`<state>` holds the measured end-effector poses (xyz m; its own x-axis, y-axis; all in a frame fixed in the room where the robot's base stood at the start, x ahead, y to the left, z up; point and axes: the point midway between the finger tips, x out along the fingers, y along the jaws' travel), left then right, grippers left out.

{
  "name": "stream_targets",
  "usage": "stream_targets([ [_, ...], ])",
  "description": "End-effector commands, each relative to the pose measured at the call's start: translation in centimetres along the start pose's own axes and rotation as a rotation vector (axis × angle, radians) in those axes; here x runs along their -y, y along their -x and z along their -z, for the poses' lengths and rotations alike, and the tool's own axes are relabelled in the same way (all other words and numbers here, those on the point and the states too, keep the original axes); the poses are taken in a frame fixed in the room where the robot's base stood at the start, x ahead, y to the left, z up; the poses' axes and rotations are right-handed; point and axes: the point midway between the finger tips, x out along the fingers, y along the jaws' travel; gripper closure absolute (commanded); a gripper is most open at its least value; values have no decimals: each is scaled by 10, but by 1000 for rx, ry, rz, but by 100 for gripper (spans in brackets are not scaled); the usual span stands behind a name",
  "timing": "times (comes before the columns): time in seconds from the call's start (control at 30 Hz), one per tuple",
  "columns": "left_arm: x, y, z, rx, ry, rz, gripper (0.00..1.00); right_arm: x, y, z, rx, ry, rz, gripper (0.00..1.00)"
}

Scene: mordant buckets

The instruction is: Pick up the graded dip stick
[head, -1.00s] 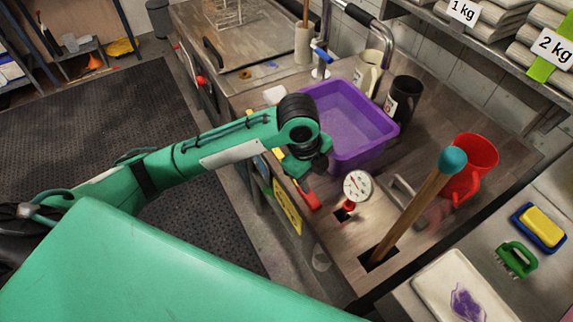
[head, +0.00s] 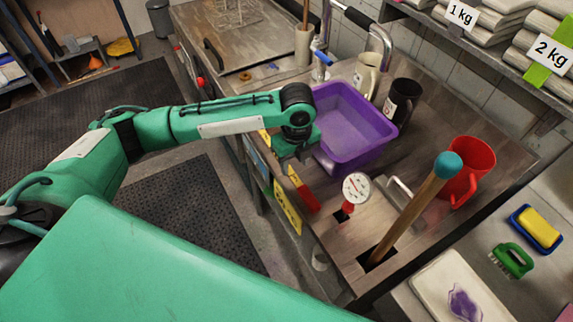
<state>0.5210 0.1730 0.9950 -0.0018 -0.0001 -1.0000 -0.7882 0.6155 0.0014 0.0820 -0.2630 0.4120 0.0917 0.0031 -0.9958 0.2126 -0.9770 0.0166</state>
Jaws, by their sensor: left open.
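A long wooden stick with a teal knob (head: 415,208) leans up out of a square hole in the bench top; I take it for the dip stick. I cannot make out any marks on it, and its lower end is hidden in the hole. My left gripper (head: 294,163) is open and points down at the bench's front edge, left of the purple basin. It is well left of the stick and apart from it. Its fingers show only in part. My right gripper is not in view.
A round dial gauge (head: 356,188) stands in a smaller hole between my left gripper and the stick. A purple basin (head: 350,150) is behind. A red jug (head: 470,168) stands right of the stick's knob. A white tray (head: 440,285) lies at the front right.

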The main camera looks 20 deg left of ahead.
Motion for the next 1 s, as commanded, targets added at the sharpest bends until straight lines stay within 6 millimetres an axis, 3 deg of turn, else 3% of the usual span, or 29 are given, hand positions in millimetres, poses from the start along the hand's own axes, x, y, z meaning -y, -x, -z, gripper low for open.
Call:
stream_targets([
  [0.23, 1, -17, 2, -1, 1, -1, 55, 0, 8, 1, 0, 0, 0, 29],
  [0.5, 3, -55, 6, 1, 0, 1, 55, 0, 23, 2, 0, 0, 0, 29],
  [0.8, 3, -62, 6, 1, 0, 2, 55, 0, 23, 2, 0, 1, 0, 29],
  [1.0, 3, -62, 6, 2, 0, 2, 92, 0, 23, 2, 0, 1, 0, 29],
])
